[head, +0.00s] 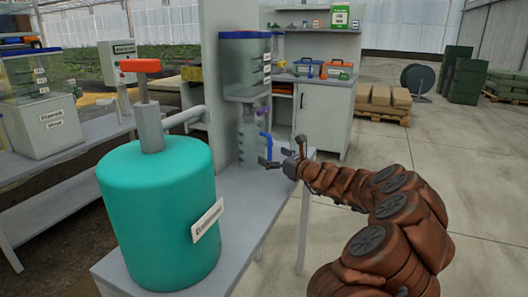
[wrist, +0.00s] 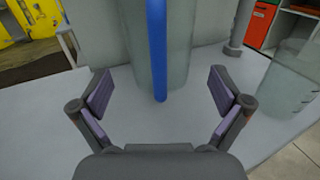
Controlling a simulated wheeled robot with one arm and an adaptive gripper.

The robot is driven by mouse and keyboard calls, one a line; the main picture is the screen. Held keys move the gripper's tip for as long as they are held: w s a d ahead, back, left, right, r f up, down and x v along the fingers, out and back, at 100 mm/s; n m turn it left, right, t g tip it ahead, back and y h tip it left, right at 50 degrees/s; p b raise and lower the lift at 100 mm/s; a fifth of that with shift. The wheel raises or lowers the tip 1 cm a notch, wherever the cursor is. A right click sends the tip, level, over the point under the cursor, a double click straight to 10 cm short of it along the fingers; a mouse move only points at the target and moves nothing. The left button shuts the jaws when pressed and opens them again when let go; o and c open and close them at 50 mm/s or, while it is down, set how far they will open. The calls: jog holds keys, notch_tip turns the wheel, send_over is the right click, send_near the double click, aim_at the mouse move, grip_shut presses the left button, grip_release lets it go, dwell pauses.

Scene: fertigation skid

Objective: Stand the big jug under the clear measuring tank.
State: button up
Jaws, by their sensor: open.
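The clear measuring tank (head: 246,62) is mounted on a grey upright panel above the bench. A clear jug (head: 249,153) with a blue handle (head: 265,144) stands upright on the bench, below the tank in the head view; I cannot tell how exactly it lines up. My gripper (head: 276,160) is beside the handle. In the wrist view the blue handle (wrist: 159,50) runs upright between my open fingers (wrist: 159,92), a little beyond their tips, with the jug's clear wall (wrist: 133,45) behind it. The fingers look apart from the handle. The jug's top is hidden in the wrist view.
A teal tank (head: 158,215) with a red-handled pump stands on the near end of the grey bench (head: 258,205). Another clear vessel (wrist: 290,78) is at the right in the wrist view. A cabinet (head: 323,115) with toolboxes stands behind.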

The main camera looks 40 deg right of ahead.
jog(key=shift+s+d+p, duration=0.15)
jog(key=shift+s+d, duration=0.1)
jog(key=shift+s, duration=1.3)
jog(key=shift+s+d+p, duration=0.15)
jog(key=shift+s+d, duration=0.05)
jog(key=shift+s, duration=1.3)
